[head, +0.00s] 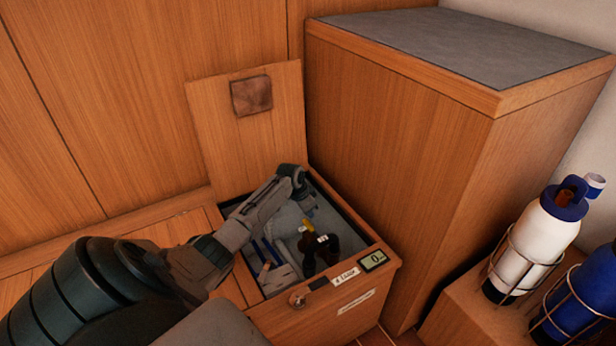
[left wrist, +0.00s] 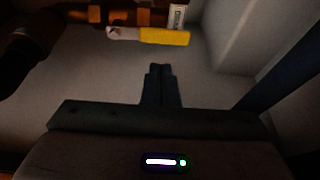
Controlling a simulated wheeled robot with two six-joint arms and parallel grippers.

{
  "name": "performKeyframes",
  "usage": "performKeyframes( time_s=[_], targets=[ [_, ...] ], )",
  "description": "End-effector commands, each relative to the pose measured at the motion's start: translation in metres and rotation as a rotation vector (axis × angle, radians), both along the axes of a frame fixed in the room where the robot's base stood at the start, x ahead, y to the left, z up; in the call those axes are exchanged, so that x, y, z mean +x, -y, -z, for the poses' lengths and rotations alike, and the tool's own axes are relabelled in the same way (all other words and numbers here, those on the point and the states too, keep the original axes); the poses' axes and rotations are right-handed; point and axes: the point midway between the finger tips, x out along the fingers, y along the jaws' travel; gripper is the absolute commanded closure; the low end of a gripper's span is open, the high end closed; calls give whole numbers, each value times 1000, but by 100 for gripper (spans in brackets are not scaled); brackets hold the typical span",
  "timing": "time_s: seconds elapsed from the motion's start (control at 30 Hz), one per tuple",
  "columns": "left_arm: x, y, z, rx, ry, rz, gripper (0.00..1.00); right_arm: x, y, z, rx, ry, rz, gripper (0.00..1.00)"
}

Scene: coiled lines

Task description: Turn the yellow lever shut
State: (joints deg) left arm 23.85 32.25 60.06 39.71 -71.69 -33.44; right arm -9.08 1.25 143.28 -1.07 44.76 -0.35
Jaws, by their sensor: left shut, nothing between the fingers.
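The yellow lever (left wrist: 165,37) lies crosswise in the left wrist view, its pale metal end to the left and its yellow grip to the right, beside an orange-brown pipe (left wrist: 125,16). In the head view a small yellow bit of the lever (head: 308,226) shows inside an open wooden locker (head: 377,244). My left gripper (left wrist: 161,70) is shut and empty. Its fingertips point at the lever with a small gap seen between them. In the head view the left gripper (head: 306,203) reaches down into the locker. The right gripper is not in view.
The locker's raised lid (head: 215,120) leans behind the opening. Dark fittings (head: 318,248) and a blue-and-white item (head: 275,272) lie inside. A tall wooden cabinet (head: 400,150) stands close on the right. Bottles in wire racks, one white (head: 540,240), stand farther right.

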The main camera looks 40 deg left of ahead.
Motion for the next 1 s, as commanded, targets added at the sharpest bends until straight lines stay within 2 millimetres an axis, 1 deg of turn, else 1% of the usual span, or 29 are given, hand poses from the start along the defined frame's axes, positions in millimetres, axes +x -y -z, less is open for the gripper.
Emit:
performKeyframes(
  time_s=[0.03,0.1,0.3,0.47,0.8,1.0],
  targets=[
    [4,2,14,-3,1,-1,100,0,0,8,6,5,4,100],
    [8,3,26,-3,0,0,100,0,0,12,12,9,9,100],
    [15,5,46,-1,1,0,100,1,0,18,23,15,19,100],
    [17,5,49,0,1,1,100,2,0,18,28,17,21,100],
    [17,5,48,0,1,-1,100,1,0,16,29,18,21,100],
    [14,4,46,0,0,-37,100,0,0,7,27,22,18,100]
  ],
)
